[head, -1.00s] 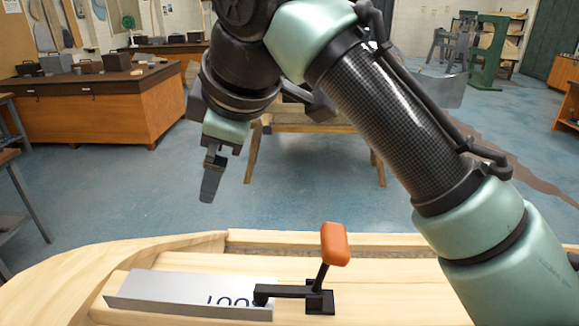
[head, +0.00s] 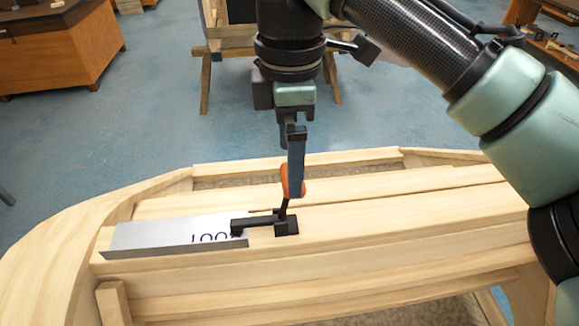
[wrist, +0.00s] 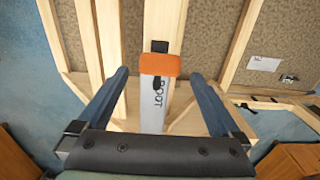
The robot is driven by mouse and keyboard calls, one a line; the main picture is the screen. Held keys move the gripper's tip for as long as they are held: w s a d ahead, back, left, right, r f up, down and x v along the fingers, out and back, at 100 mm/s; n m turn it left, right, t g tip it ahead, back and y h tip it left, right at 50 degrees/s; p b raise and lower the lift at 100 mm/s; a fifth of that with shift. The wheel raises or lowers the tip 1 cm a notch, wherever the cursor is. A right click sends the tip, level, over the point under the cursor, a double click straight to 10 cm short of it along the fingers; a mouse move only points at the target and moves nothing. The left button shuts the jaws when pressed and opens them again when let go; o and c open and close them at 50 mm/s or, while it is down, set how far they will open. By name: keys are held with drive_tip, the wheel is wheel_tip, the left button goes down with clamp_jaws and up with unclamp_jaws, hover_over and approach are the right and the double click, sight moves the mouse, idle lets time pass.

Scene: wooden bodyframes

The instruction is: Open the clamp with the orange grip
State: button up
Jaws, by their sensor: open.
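The clamp (head: 286,227) is black and sits on the wooden frame, its bar lying flat over the end of a metal plate (head: 175,233). Its handle stands up, slightly tilted, with the orange grip (head: 284,181) on top. My gripper (head: 296,190) points down at the grip and partly hides it in the head view. In the wrist view, my gripper (wrist: 160,75) is open, with one finger on each side of the orange grip (wrist: 161,64) and gaps between. The plate (wrist: 158,98) with dark lettering shows below the grip. Whether the fingertips reach the grip's depth is unclear.
The wooden bodyframe (head: 350,250) has long rails around the clamp. A wooden stand (head: 205,85) is behind my arm. A wooden cabinet (head: 60,50) is at the back left. Blue floor between them is free.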

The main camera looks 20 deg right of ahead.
drive_tip(key=shift+f+p, duration=0.35)
drive_tip(key=shift+f, duration=1.7)
clamp_jaws()
